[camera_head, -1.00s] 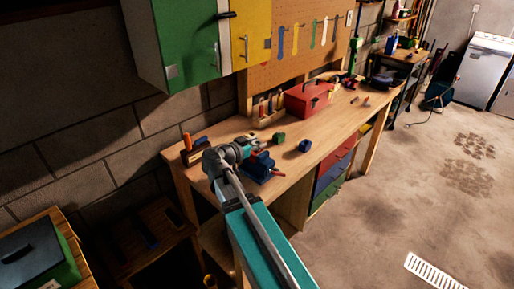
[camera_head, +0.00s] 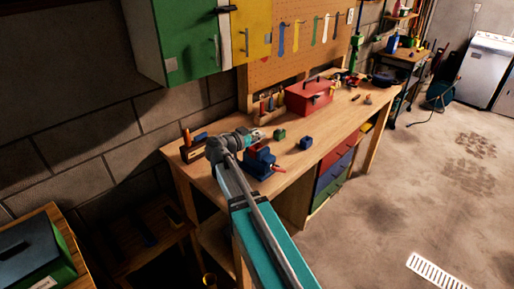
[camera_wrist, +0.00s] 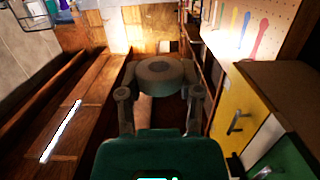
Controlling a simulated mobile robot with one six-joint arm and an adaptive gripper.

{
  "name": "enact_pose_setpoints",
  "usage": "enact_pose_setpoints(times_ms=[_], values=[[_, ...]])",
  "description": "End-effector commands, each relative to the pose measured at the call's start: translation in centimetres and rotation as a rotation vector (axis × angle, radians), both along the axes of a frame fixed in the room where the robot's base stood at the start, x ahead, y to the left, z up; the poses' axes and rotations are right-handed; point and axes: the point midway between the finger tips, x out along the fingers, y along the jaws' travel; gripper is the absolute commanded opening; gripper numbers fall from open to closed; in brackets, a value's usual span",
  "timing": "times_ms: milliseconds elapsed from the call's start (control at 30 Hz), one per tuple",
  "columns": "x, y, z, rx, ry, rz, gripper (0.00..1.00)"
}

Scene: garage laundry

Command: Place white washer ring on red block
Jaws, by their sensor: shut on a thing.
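The white washer ring (camera_wrist: 142,75) looks greyish in the wrist view and sits between the two fingers of my gripper (camera_wrist: 160,92), which is shut on it. In the head view my gripper (camera_head: 253,135) is small, above the workbench near the blue vise; the ring is hard to make out there. A small red patch (camera_head: 265,148) shows just behind the vise, close below my gripper. I cannot tell whether it is the red block. No red block is clear in the wrist view.
The blue vise (camera_head: 259,165) stands at the bench's front edge. A green block (camera_head: 280,134) and a blue block (camera_head: 306,144) lie right of my gripper. A red toolbox (camera_head: 309,97) and a tool rack (camera_head: 270,105) stand behind.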

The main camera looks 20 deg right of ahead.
Motion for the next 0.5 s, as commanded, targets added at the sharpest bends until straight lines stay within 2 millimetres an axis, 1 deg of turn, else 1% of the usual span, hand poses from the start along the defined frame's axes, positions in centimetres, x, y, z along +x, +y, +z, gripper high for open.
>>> enact_pose_setpoints(times_ms=[33, 133, 500], values=[[1.3, -0.4, -0.8, 0.000, 0.000, -0.001, 0.24], [2.9, -1.1, -1.6, 0.000, 0.000, 0.000, 0.24], [5.2, -2.3, -5.1, 0.000, 0.000, -0.001, 0.24]])
